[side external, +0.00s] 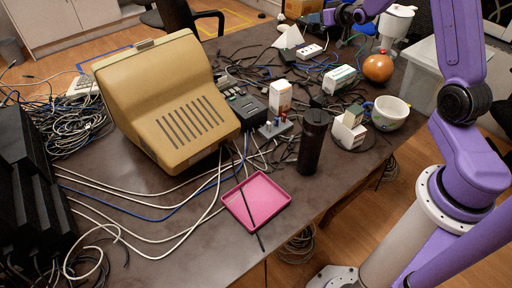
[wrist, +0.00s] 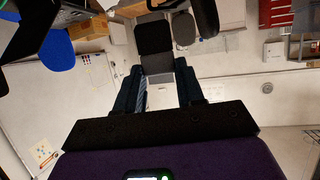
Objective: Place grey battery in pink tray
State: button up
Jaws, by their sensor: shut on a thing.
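The pink tray (side external: 270,190) lies flat and open near the table's front edge in the side external view. A thin dark cable runs over it, and it looks otherwise empty. My gripper (side external: 322,17) is far behind the tray, at the top of that view, small and partly cut off by clutter. In the wrist view my gripper (wrist: 159,75) has its two dark fingers on either side of a grey and black block, which I take as the grey battery (wrist: 158,65). The room behind makes its outline hard to tell.
A beige computer monitor (side external: 175,105) stands left of the tray, and a black tumbler (side external: 313,140) stands upright to its right. White and blue cables spread left of the tray.

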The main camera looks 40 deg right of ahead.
jog(key=s+a+r+n+y, duration=0.15)
jog(key=a+n+y, duration=0.25)
jog(key=a, duration=1.1)
jog(key=n+g+y, duration=0.8)
jog(key=n+y, duration=0.3)
jog(key=n, duration=0.1)
send_over(263, 200)
jog(key=shift+d+f, duration=0.1)
jog(key=shift+f, duration=13.6)
jog(key=shift+f, duration=0.1)
